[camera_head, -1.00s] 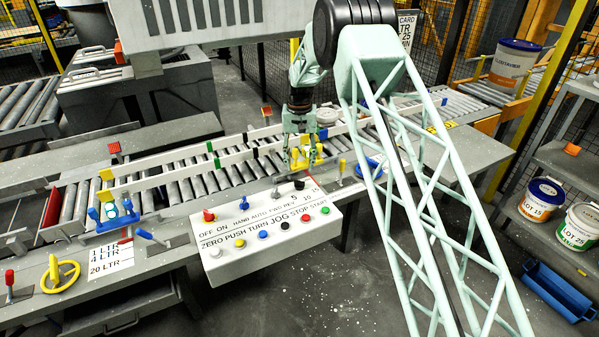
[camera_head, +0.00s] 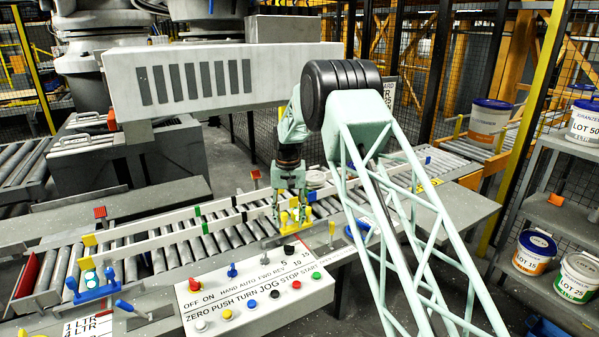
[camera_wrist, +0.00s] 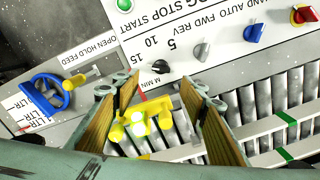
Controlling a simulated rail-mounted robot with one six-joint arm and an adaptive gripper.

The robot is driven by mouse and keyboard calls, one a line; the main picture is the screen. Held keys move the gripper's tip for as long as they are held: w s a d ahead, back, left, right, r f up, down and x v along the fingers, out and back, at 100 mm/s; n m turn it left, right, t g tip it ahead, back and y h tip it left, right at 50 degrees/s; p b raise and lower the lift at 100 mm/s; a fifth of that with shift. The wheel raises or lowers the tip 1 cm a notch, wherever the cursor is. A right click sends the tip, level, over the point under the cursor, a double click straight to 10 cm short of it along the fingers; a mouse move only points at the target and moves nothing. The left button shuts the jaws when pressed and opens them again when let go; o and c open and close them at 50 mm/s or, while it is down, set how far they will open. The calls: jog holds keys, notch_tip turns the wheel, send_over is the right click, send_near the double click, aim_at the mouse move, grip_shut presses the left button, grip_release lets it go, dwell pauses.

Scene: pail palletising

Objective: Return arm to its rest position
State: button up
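My gripper (camera_head: 290,217) hangs pointing down over the roller conveyor (camera_head: 135,262), behind the control panel, at the end of my pale green lattice arm. In the wrist view my gripper (camera_wrist: 148,92) has its two wood-padded fingers spread wide apart. A yellow fitting (camera_wrist: 138,122) shows between them; it also shows by the fingertips in the head view (camera_head: 294,213). I cannot tell whether the fingers touch it. No pail is in the gripper.
The white control panel (camera_head: 262,290) with knobs and buttons stands close in front. A grey machine with a white vented housing (camera_head: 220,80) stands behind. Pails stand on shelves at right, including an orange-labelled pail (camera_head: 534,252) and a green-labelled one (camera_head: 577,278). Mesh fencing closes the back.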

jog(key=s+d+r, duration=0.5)
jog(key=s+r, duration=0.1)
jog(key=r, duration=0.3)
jog(key=s+d+r+t+b, duration=0.1)
jog(key=s+d+r, duration=0.4)
jog(key=r, duration=0.5)
jog(key=s+d+r, duration=0.4)
jog(key=s+r, duration=0.3)
jog(key=r, duration=0.2)
jog(key=s+d+r, duration=0.3)
jog(key=s, duration=0.4)
jog(key=s+d+r+t, duration=0.1)
jog(key=s+d+r, duration=0.15)
jog(key=s, duration=0.35)
jog(key=s+d+r, duration=0.2)
jog(key=s+r, duration=0.2)
jog(key=s, duration=0.3)
jog(key=s+d+f, duration=0.1)
jog(key=s+d, duration=0.1)
jog(key=s, duration=0.8)
jog(key=s+d+f+t+b, duration=0.1)
jog(key=s+d+f, duration=0.1)
jog(key=s, duration=0.9)
jog(key=s+d+f+t+b, duration=0.1)
jog(key=s+d, duration=0.1)
jog(key=s, duration=0.8)
jog(key=shift+s+f, duration=0.35)
jog(key=shift+f, duration=0.05)
